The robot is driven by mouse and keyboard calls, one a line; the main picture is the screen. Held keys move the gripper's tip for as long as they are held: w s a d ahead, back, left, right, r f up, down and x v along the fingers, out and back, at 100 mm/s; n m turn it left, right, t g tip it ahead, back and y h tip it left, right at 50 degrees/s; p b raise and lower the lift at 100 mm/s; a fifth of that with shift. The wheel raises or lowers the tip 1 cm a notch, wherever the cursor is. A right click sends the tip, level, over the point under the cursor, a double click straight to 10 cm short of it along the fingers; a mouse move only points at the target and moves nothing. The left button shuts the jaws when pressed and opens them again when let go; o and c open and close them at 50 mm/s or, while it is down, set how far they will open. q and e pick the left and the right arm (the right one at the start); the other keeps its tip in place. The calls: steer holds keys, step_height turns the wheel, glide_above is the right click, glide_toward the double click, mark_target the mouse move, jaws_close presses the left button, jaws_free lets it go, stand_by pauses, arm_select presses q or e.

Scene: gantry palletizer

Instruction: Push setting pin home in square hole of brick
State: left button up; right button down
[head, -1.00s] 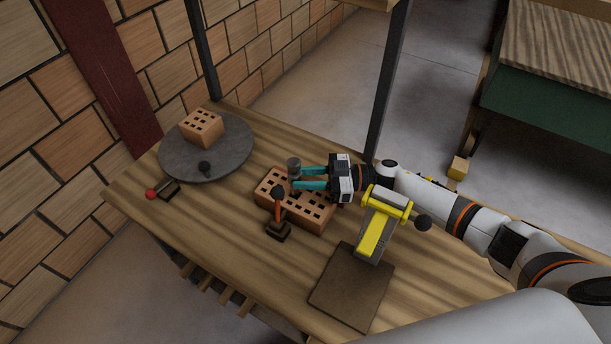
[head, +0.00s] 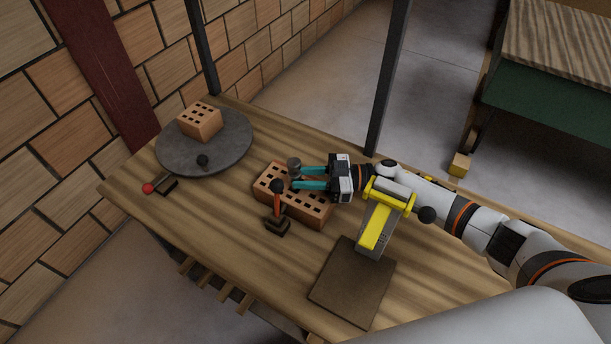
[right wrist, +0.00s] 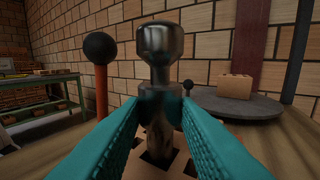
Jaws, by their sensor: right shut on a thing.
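The setting pin is grey metal with a wide knob-like head (head: 294,163); it also shows upright in the right wrist view (right wrist: 160,45). My right gripper (head: 297,177) is shut on it below the head, with teal fingers on both sides. The orange-brown brick with square holes (head: 306,206) lies flat on the bench under the fingers. In the right wrist view the pin's lower shank reaches down to a dark hole in the brick (right wrist: 181,166). The fingers partly hide this, and I cannot tell how deep it sits. My left gripper is not in view.
An orange lever with a black ball (head: 277,187) stands close beside the brick. A grey round plate (head: 228,160) holds another holed brick (head: 200,121). A yellow-and-grey device (head: 375,226) stands near a brown square board (head: 350,285). A red-knobbed lever (head: 148,188) is at left.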

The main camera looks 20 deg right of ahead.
steer(key=shift+f+b, duration=0.65)
steer(key=shift+f, duration=0.2)
steer(key=c, duration=1.3)
jaws_free()
steer(key=shift+o, duration=1.4)
steer(key=shift+d+f, duration=0.1)
steer(key=shift+d, duration=0.05)
steer(key=shift+s+d, duration=0.15)
steer(key=shift+d, duration=0.2)
steer(key=b+v, duration=0.2)
steer(key=v, duration=0.7)
steer(key=shift+d, duration=0.35)
steer(key=shift+s+d+b, duration=0.15)
steer(key=shift+d+b, duration=0.2)
steer(key=shift+d, duration=0.3)
